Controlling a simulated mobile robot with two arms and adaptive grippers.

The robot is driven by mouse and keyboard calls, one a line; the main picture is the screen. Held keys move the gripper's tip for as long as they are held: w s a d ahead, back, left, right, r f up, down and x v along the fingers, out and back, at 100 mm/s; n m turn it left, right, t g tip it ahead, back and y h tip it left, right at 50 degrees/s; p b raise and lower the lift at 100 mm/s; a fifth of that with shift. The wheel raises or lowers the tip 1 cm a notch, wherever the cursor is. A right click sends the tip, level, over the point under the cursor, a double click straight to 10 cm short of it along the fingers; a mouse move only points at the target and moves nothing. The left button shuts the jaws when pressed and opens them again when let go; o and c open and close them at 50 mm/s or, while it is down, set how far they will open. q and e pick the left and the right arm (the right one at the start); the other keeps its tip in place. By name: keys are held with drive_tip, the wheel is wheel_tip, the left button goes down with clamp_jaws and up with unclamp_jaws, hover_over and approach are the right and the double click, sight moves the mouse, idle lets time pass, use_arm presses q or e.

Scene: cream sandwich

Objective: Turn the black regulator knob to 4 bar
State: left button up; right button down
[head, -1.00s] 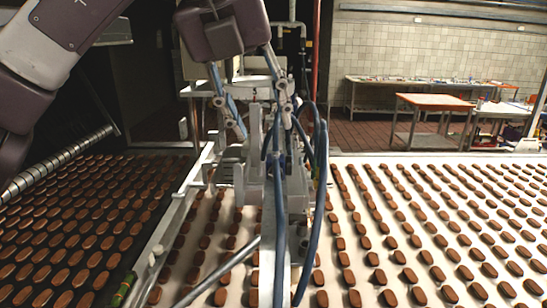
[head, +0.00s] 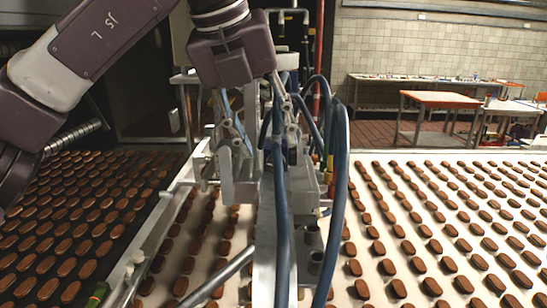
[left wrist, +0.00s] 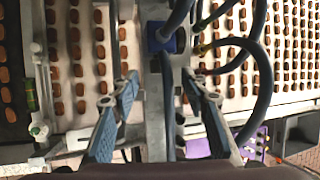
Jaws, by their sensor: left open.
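I cannot pick out the black regulator knob for certain in either view; hoses, brackets and my gripper cover much of the machine. My left gripper (head: 269,138) hangs open in front of the grey machine frame (head: 270,225). Its two fingers point down at the fittings and look empty. In the left wrist view the open fingers (left wrist: 158,78) with blue pads straddle a grey beam. A blue block (left wrist: 160,38) sits on the frame beyond the fingertips, with hoses around it. My right gripper does not show.
Blue hoses (head: 337,190) loop down at the right of my gripper. A white belt (head: 390,240) with rows of brown biscuits lies to the right, and a dark belt to the left. A work table (head: 440,99) stands at the back right. A purple object (left wrist: 252,143) shows low in the wrist view.

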sight(274, 157)
use_arm(q)
drive_tip(key=p+x, duration=0.1)
drive_tip(key=x, duration=0.3)
drive_tip(key=shift+s+f, duration=0.1)
drive_tip(key=shift+f, duration=0.05)
drive_tip(key=shift+d+f, duration=0.15)
drive_tip(key=shift+f, duration=0.1)
drive_tip(key=shift+w+f, duration=0.15)
drive_tip(key=shift+w, duration=0.1)
drive_tip(key=shift+s, duration=0.15)
drive_tip(key=c, duration=0.5)
clamp_jaws()
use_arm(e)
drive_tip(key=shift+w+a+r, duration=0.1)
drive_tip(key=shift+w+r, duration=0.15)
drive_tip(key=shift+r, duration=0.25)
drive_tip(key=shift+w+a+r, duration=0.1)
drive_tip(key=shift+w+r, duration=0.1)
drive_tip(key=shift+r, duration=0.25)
use_arm(q)
drive_tip(key=shift+p, duration=0.3)
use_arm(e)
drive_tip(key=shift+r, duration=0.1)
